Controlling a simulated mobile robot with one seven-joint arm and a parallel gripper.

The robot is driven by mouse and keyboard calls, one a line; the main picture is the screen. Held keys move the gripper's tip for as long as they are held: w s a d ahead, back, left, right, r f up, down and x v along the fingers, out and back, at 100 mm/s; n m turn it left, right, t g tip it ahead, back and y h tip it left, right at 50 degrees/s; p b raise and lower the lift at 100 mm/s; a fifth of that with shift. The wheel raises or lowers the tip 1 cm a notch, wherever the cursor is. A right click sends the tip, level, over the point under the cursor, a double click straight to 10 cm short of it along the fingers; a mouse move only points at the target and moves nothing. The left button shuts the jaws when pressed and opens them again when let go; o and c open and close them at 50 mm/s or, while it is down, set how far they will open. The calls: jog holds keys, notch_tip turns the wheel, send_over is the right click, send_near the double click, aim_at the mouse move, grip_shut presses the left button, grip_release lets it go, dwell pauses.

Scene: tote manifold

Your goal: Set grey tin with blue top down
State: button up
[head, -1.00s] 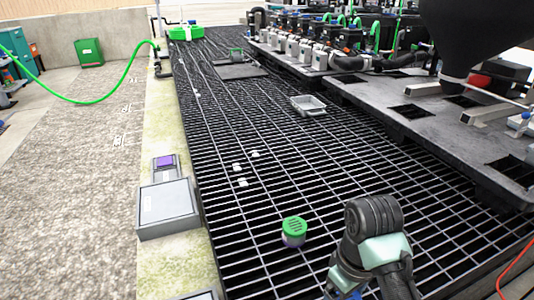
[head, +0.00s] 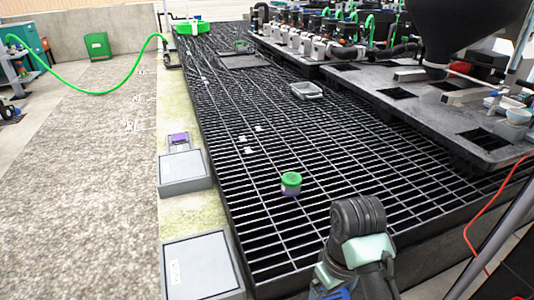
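I see no grey tin with a blue top that I can make out. My arm's black and pale-teal links show at the bottom centre-right of the head view, over the near edge of the black grating (head: 300,255). My gripper's fingers are not in the frame, so what they hold is hidden. A small patch of blue shows at the bottom edge beside my arm; I cannot tell what it belongs to. A jar with a green lid and purple lower part (head: 291,184) stands upright on the grating, beyond my arm and apart from it.
Grey boxes (head: 202,266) sit on the ledge left of the grating. A grey tray (head: 306,91) and several small white pieces lie on the grating. A black platform (head: 435,112) with machinery stands at right. A red cable (head: 472,230) hangs at lower right. Much grating is bare.

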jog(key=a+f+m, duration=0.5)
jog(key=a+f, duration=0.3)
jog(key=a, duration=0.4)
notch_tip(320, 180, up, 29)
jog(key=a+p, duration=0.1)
jog(key=p, duration=2.4)
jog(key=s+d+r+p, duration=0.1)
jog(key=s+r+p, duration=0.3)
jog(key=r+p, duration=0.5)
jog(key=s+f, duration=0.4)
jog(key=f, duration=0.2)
jog(key=shift+p, duration=0.4)
